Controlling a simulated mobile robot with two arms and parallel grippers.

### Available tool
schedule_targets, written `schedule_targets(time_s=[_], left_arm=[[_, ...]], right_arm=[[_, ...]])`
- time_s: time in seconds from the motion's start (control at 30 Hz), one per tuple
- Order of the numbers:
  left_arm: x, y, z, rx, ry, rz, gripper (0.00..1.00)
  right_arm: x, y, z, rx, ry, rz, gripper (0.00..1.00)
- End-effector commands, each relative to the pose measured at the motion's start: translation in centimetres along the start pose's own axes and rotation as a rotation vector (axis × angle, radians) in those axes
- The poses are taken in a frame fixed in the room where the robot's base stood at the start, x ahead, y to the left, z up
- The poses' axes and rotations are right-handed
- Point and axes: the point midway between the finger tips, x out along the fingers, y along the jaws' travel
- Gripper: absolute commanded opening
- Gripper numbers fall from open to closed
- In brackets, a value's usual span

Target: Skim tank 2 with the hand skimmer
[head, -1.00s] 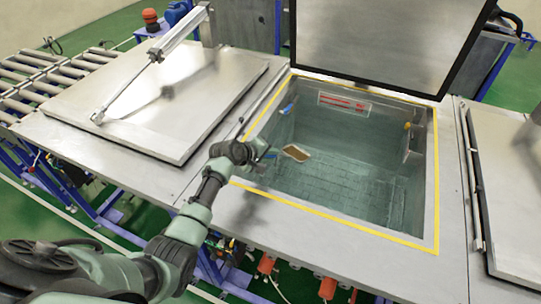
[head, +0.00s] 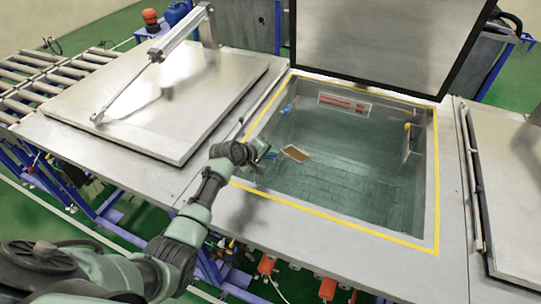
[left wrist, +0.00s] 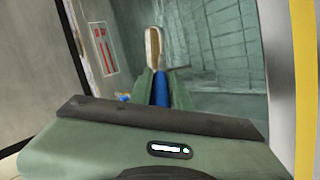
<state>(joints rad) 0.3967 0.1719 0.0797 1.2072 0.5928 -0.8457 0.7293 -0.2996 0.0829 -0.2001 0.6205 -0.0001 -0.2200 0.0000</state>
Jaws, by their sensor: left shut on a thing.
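The open tank (head: 434,205) has a yellow line around its rim and clear greenish water inside. Its lid (head: 385,40) stands raised at the back. My left gripper (head: 265,153) is over the tank's left front part, shut on the blue handle of the hand skimmer (head: 296,154). The skimmer's pale-rimmed, tan head points into the tank. In the left wrist view the skimmer head (left wrist: 153,46) extends ahead of the two fingers. I cannot tell whether it touches the water. My right gripper is out of view.
A closed lid (head: 160,100) with a pneumatic cylinder (head: 180,32) lies to the left. Another lid (head: 508,190) lies to the right. A blue object (head: 287,108) sits at the tank's left wall, and a red-and-white sign (head: 344,104) is on the back wall. A roller conveyor (head: 50,75) stands far left.

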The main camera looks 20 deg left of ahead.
Motion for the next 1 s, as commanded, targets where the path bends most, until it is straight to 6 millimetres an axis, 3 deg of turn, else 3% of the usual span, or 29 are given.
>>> schedule_targets(time_s=[0.47,1.0], left_arm=[[-0.2,0.3,-0.1,0.001,0.002,0.004,0.00],[-3.5,4.3,-1.1,0.001,0.004,0.005,0.00]], right_arm=[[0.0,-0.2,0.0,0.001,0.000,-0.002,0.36],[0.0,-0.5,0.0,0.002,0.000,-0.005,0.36]])
